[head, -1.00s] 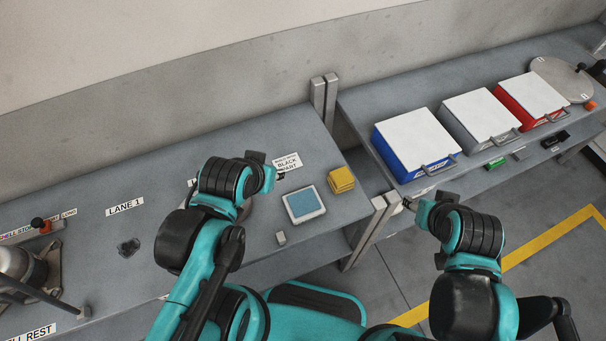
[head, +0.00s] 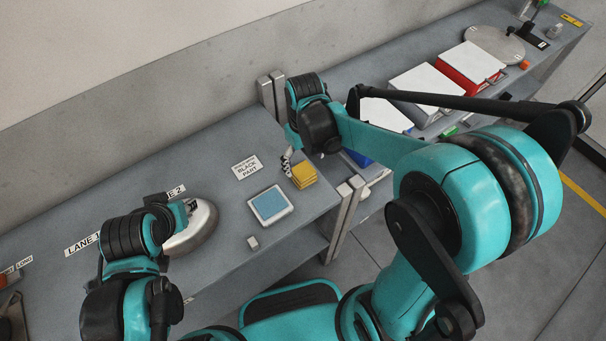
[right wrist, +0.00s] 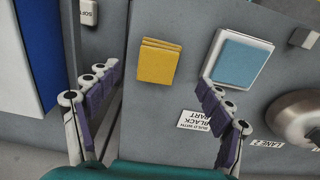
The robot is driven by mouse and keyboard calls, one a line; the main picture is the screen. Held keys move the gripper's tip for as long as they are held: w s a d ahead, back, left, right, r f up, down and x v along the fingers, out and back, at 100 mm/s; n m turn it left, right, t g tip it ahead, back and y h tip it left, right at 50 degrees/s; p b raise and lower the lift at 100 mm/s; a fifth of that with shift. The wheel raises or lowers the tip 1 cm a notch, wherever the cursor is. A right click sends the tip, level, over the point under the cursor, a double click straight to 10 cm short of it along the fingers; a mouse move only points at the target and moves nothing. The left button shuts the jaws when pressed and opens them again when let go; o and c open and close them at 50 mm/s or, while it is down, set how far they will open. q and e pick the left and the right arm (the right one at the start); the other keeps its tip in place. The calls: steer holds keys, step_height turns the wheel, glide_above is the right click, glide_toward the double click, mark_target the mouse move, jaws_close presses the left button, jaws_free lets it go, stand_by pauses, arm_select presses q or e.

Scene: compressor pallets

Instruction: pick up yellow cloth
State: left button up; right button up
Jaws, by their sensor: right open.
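The yellow cloth (head: 304,175), a small folded stack, lies on the grey bench near its right end, and it also shows in the right wrist view (right wrist: 158,62). My right gripper (head: 289,163) is beside and above the cloth in the head view. In the right wrist view the right gripper's fingers (right wrist: 158,80) are spread wide and empty, with the cloth ahead between them. My left gripper (head: 190,207) is by a silver round part (head: 197,228) at the left; its fingers are too hidden to tell their state.
A tablet with a blue screen (head: 270,203) lies just left of the cloth, and a small grey block (head: 252,242) is in front of it. A "BLACK PART" label (head: 246,167) lies behind. A metal post (head: 342,215) stands at the bench end. Lidded bins, including a red one (head: 458,75), stand farther right.

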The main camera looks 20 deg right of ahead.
mark_target(303, 170)
arm_select(q)
step_height(303, 170, down, 4)
steer(key=b, duration=0.3)
steer(key=shift+r, duration=0.25)
arm_select(e)
steer(key=f, duration=0.7)
steer(key=shift+w, duration=0.3)
steer(key=shift+r, duration=0.15)
arm_select(q)
steer(key=shift+r, duration=0.1)
arm_select(e)
steer(key=shift+c, duration=0.3)
steer(key=c, duration=1.2)
